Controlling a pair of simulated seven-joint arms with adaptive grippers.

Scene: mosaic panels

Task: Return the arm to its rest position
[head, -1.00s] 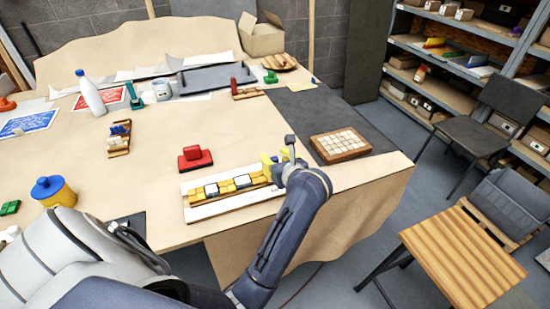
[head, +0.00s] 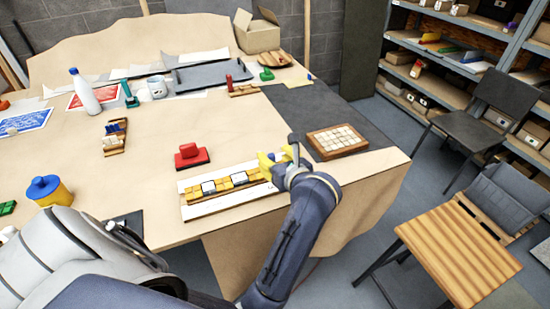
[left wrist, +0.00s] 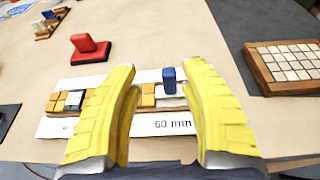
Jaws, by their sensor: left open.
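My left gripper (head: 270,161) has yellow fingers and is over the right end of the white mosaic panel (head: 194,212) near the table's front edge. In the left wrist view its two fingers (left wrist: 165,110) stand apart, with nothing held between them. The panel also shows in the left wrist view (left wrist: 60,127), marked "60 mm", with a row of orange and pale tiles (left wrist: 40,101). A small blue-topped piece (left wrist: 169,80) stands on the panel, seen between the fingers. The fingers hide parts of the tile row. My right gripper is not seen.
A red block-shaped tool (head: 192,155) sits behind the panel. A wooden tray of pale tiles (head: 337,141) lies to the right. A yellow pot with a blue lid (head: 50,191) and a white bottle (head: 85,93) stand at left. The table middle is mostly clear.

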